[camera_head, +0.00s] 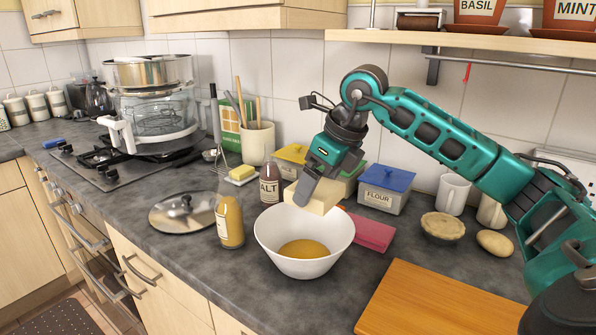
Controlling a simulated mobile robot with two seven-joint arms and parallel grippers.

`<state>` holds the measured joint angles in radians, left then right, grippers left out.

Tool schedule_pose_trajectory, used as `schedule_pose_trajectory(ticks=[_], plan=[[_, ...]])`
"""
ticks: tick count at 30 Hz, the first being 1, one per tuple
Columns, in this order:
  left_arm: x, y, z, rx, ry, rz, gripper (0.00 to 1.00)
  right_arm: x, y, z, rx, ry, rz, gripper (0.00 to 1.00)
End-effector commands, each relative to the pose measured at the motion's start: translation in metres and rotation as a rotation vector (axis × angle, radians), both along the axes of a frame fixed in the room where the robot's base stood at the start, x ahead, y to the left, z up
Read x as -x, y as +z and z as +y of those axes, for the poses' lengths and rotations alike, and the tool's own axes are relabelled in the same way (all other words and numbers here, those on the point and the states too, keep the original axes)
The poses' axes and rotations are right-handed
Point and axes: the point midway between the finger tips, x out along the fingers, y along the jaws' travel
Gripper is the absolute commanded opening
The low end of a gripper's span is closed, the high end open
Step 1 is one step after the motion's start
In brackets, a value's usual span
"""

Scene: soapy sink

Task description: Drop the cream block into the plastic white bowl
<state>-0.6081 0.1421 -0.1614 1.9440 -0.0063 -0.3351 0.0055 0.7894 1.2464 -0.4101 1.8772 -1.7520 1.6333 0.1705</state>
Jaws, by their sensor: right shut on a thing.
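The cream block (322,199) is held in my right gripper (310,190), which is shut on it. The block is above the back right rim of the white bowl (303,264), and the gripper's finger covers part of it. The bowl stands upright on the grey counter and has a yellow-orange content (304,249) at its bottom. My right arm comes in from the right. My left gripper does not show in the head view.
A bottle of yellow liquid (230,222) and a pan lid (184,212) stand left of the bowl. A malt bottle (270,186), a flour tin (385,190) and a pink item (371,232) are behind it. A wooden board (440,303) and a pie (443,227) lie right.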

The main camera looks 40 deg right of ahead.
Motion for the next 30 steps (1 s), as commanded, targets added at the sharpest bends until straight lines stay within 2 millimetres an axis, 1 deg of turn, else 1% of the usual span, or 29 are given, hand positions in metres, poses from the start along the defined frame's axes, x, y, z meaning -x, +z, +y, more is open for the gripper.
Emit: schedule_pose_trajectory(ticks=[4, 8, 15, 18, 22, 27, 30], plan=[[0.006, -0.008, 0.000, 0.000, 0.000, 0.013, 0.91, 0.000, -0.004, 0.000, 0.000, 0.001, -0.001, 0.51], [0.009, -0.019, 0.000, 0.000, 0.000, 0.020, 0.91, 0.000, -0.014, 0.000, -0.001, 0.001, 0.000, 0.51], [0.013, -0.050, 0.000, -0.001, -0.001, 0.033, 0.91, 0.000, -0.043, 0.000, 0.000, 0.002, 0.000, 0.51], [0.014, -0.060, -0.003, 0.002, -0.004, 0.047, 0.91, 0.000, -0.054, 0.000, 0.000, 0.002, 0.000, 0.51], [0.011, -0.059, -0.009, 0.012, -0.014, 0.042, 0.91, 0.000, -0.061, 0.000, 0.000, 0.002, -0.001, 0.51], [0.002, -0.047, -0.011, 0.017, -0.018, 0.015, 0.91, 0.000, -0.060, 0.000, 0.000, 0.002, -0.001, 0.51], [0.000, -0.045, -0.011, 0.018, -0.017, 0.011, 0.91, 0.000, -0.060, 0.000, 0.000, 0.002, -0.001, 0.51]])
